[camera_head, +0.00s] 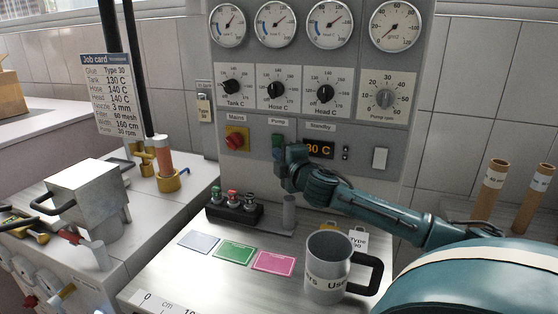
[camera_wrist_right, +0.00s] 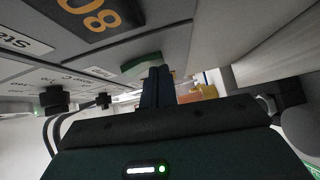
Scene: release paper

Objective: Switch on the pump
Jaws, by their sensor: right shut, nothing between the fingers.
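The green pump switch (camera_head: 277,141) sits under the "Pump" label on the grey control panel (camera_head: 215,120). My right gripper (camera_head: 289,160) is in front of the panel, just below and right of this switch, and covers part of it. In the right wrist view the green switch (camera_wrist_right: 142,64) lies just beyond the closed fingertips (camera_wrist_right: 157,78). The fingers are shut with nothing between them. I cannot tell whether they touch the switch, or which way it is set. My left gripper is not in view.
The red mains knob (camera_head: 236,138) is left of the pump switch. The standby display (camera_head: 319,150) and a white rocker (camera_head: 380,158) are to its right.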

